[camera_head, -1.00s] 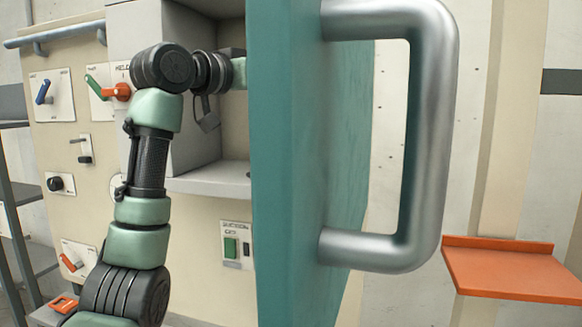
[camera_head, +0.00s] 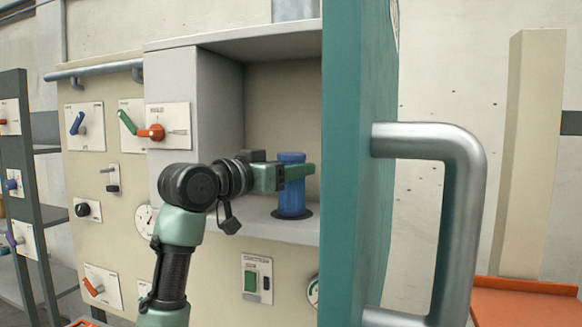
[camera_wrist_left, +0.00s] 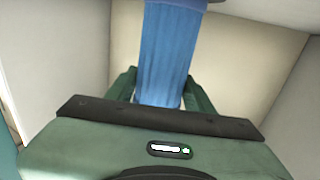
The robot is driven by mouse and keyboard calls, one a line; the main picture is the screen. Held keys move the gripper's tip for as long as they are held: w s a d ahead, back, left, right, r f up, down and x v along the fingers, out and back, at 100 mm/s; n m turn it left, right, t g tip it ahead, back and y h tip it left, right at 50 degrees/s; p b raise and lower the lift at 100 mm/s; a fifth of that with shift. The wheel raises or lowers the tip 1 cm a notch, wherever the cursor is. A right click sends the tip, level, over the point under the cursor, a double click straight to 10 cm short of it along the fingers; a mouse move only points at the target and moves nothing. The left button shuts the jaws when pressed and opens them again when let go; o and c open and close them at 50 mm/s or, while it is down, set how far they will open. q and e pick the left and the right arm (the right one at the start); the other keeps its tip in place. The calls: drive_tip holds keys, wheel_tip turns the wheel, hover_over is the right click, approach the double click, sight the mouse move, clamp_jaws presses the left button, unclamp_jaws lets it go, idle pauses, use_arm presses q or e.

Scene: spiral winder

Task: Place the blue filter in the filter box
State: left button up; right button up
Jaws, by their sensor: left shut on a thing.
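The blue filter (camera_head: 291,198) is an upright ribbed cylinder inside the open grey filter box (camera_head: 205,100). Its bottom is at a dark round spot on the box floor; I cannot tell whether it rests there or hangs just above. My left gripper (camera_head: 297,172) is shut on the upper part of the filter, reaching in from the left. In the left wrist view the filter (camera_wrist_left: 165,55) stands between the two green fingers (camera_wrist_left: 160,95). My right gripper is not in view.
A teal door (camera_head: 358,160) with a big metal handle (camera_head: 470,200) stands open at the right of the box. The panel (camera_head: 100,200) at left carries levers and knobs. An orange shelf (camera_head: 525,300) is at lower right, a dark rack (camera_head: 35,180) at far left.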

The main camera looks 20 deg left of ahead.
use_arm(q)
drive_tip(key=o, duration=1.1)
drive_tip(key=shift+d+f, duration=0.1)
drive_tip(key=shift+f, duration=0.1)
drive_tip(key=shift+c, duration=0.2)
drive_tip(key=o, duration=0.4)
drive_tip(key=shift+w, duration=0.1)
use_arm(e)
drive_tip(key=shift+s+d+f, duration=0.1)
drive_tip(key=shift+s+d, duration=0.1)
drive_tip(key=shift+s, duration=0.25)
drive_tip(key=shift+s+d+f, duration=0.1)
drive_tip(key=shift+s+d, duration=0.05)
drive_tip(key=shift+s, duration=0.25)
use_arm(q)
drive_tip(key=shift+r, duration=0.2)
drive_tip(key=shift+s+f+b, duration=0.15)
drive_tip(key=shift+s+b, duration=0.15)
drive_tip(key=b+v, duration=0.6)
drive_tip(key=v, duration=0.5)
drive_tip(key=shift+s+a, duration=0.25)
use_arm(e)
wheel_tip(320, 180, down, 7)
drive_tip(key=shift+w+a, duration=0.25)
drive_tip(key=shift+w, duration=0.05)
